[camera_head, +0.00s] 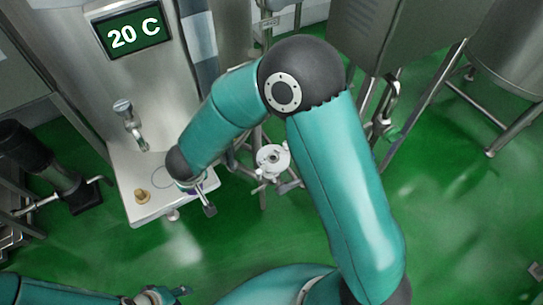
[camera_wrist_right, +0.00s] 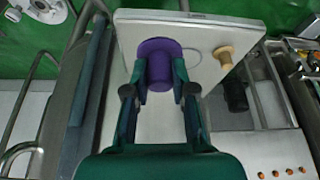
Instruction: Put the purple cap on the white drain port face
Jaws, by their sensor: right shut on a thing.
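The purple cap (camera_wrist_right: 160,62) is between the fingers of my right gripper (camera_wrist_right: 160,88) in the right wrist view. The gripper is shut on it, over the steel shelf. I cannot tell whether the cap touches the shelf. In the head view my right gripper (camera_head: 197,190) is mostly hidden behind its own wrist. The white drain port face (camera_head: 272,160) is a round disc to the right of the shelf. Part of a white round fitting (camera_wrist_right: 45,8) shows at the top left of the wrist view. My left gripper (camera_head: 165,296) is at the bottom edge; its jaw opening is unclear.
The steel shelf (camera_head: 130,180) carries a tan knob-like piece (camera_head: 142,197) and a thin ring-like loop. A tap (camera_head: 128,120) sits above it on the tank with the "20 C" display (camera_head: 135,35). Pipes and frame legs surround the port.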

